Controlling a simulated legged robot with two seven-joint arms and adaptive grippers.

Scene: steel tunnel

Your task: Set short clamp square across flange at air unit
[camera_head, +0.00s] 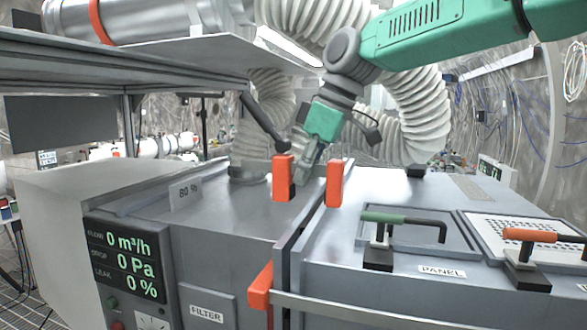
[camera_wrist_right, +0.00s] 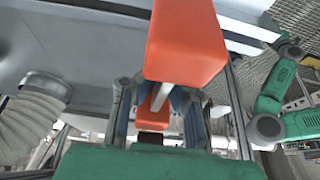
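The short clamp shows as two orange jaws in the head view, one left (camera_head: 283,178) and one right (camera_head: 337,183) of the flange (camera_head: 290,240). I cannot tell whether they touch it. My right gripper (camera_head: 309,158) is above the flange, between the jaws, pointing down. In the right wrist view, my right gripper (camera_wrist_right: 160,105) has its fingers on both sides of the clamp's bar, with a large orange jaw (camera_wrist_right: 187,42) close to the camera. The air unit (camera_head: 225,215) carries the flange along its seam. My left gripper is not in view.
A clamp with an orange jaw (camera_head: 260,287) and a long bar (camera_head: 360,311) is at the unit's front. A green handle (camera_head: 400,219) and an orange handle (camera_head: 532,235) stand on the right lid. White hoses (camera_head: 420,105) rise behind. A shelf (camera_head: 100,62) overhangs at left.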

